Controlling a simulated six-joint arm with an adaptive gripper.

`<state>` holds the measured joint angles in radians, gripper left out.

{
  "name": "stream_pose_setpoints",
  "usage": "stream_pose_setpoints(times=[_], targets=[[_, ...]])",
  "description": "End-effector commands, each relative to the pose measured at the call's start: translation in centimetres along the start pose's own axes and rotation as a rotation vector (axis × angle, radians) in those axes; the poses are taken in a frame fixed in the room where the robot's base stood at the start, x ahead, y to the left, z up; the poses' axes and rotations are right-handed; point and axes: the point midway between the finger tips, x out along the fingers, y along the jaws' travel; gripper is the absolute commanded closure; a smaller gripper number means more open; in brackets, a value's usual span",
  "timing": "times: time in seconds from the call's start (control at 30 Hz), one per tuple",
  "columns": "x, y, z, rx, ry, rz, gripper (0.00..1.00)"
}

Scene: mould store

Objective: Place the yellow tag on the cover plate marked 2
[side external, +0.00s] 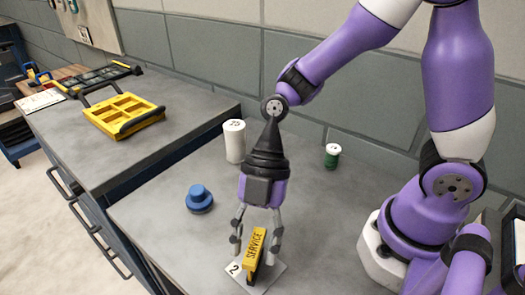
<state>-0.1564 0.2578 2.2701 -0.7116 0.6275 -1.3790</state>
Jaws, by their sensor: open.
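The yellow tag (255,252), lettered SERVICE, stands on the light cover plate (264,282) near the front of the grey bench. The mark 2 (233,268) shows at the plate's left corner. My gripper (256,252) points down over the tag. Its fingers are open, one on each side of the tag with a gap showing on both sides. The tag hides the middle of the plate. I cannot see the tag's underside.
A blue knobbed piece (199,198) is left of my gripper. A white cylinder (234,141) and a green cylinder (332,156) stand farther back. A yellow tray (122,115) is on the far left bench. The bench between the blue piece and the plate is clear.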

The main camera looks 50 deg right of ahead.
Motion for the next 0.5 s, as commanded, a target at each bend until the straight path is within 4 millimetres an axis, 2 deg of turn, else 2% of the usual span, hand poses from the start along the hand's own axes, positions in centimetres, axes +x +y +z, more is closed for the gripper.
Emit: stream_pose_setpoints(times=[0.4, 0.5], targets=[[-9.0, 0.1, 0.2, 0.001, -0.005, 0.007, 0.48], [-10.4, 0.1, 0.1, 0.001, 0.001, 0.005, 0.48]])
